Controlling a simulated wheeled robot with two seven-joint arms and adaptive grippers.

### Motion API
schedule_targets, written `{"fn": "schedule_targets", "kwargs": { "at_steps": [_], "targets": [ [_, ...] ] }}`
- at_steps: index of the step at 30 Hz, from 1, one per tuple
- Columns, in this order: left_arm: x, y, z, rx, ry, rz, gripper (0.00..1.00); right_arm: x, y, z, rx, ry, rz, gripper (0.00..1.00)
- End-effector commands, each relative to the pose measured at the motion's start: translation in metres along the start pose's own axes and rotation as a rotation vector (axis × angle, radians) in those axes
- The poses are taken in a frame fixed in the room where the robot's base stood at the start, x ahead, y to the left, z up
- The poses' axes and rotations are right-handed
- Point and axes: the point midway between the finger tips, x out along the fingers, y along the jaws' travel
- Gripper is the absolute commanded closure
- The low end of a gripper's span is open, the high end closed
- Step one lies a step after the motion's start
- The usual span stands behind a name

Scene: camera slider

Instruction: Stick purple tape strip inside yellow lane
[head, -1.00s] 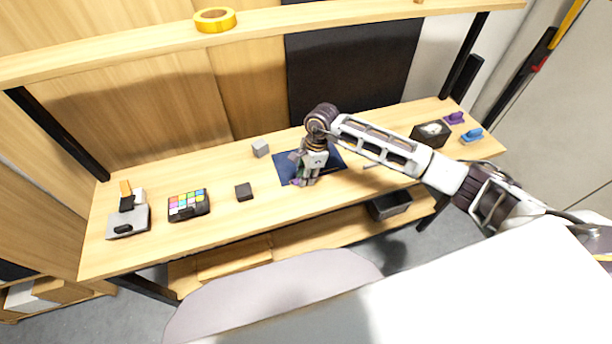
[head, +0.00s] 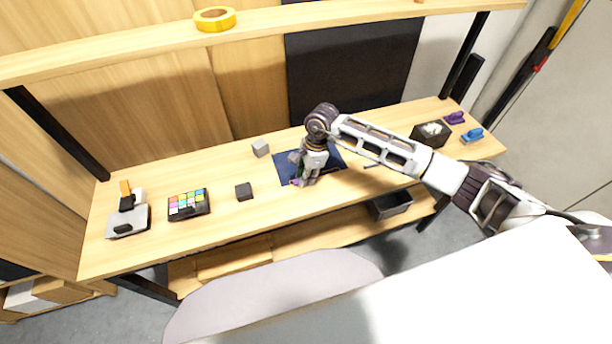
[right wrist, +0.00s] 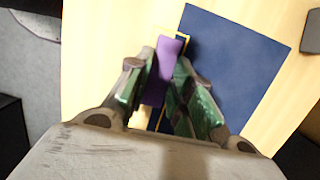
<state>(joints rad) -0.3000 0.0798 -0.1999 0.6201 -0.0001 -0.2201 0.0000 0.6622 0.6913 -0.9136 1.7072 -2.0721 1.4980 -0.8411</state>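The purple tape strip (right wrist: 163,70) lies between the fingers of my right gripper (right wrist: 163,88) in the right wrist view. The fingers are close together, with the strip filling most of the narrow gap, so they look shut on it. In the head view my right gripper (head: 301,182) points down at the left part of the dark blue mat (head: 332,161). The mat also shows in the right wrist view (right wrist: 235,55). The thin yellow lane outline (right wrist: 186,38) shows beside the strip's far end; strip and fingers hide much of it. I cannot tell whether the strip touches the mat. My left gripper is out of view.
A dark block (head: 244,191) and a grey cube (head: 261,148) stand left of the mat. A colour-chart box (head: 188,205) and a grey device (head: 128,222) are farther left. A black box (head: 430,134) and purple and blue items (head: 472,135) stand right. A shelf with yellow tape (head: 215,20) hangs above.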

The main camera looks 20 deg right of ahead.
Motion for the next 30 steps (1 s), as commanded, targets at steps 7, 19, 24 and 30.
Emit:
{"fn": "schedule_targets", "kwargs": {
  "at_steps": [7, 19, 24, 30],
  "targets": [
    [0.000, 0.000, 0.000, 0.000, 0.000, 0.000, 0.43, 0.001, 0.000, 0.000, 0.000, 0.001, 0.000, 0.54],
    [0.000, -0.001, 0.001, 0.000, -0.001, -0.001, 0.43, -0.005, 0.000, 0.000, 0.000, 0.000, -0.001, 0.54],
    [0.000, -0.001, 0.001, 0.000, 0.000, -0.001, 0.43, -0.019, -0.001, 0.000, -0.001, 0.001, -0.001, 0.54],
    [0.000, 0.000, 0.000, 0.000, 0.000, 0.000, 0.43, -0.046, -0.001, -0.001, 0.000, 0.001, -0.002, 0.54]
  ]
}}
